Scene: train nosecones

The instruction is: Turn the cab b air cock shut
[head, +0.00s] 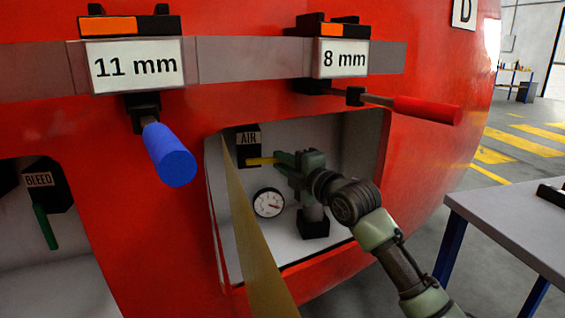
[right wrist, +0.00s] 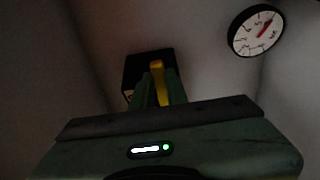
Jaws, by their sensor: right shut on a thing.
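The air cock is a black block (head: 249,151) with an AIR label, on the back wall of a recess in the red nosecone. Its yellow handle (head: 259,161) points sideways to the right in the head view. My right gripper (head: 279,162) reaches into the recess and is shut on the handle. The right wrist view shows the yellow handle (right wrist: 159,82) between my fingers (right wrist: 160,90), with the black block (right wrist: 134,75) behind. The fingers hide part of the handle. My left gripper is not in view.
A round gauge (head: 268,202) sits below the cock, close to my right arm. A tan strip (head: 252,235) crosses the recess's left side. Blue (head: 168,155) and red (head: 425,110) handled tools hang above. A green BLEED handle (head: 45,227) is at left, a table (head: 515,225) at right.

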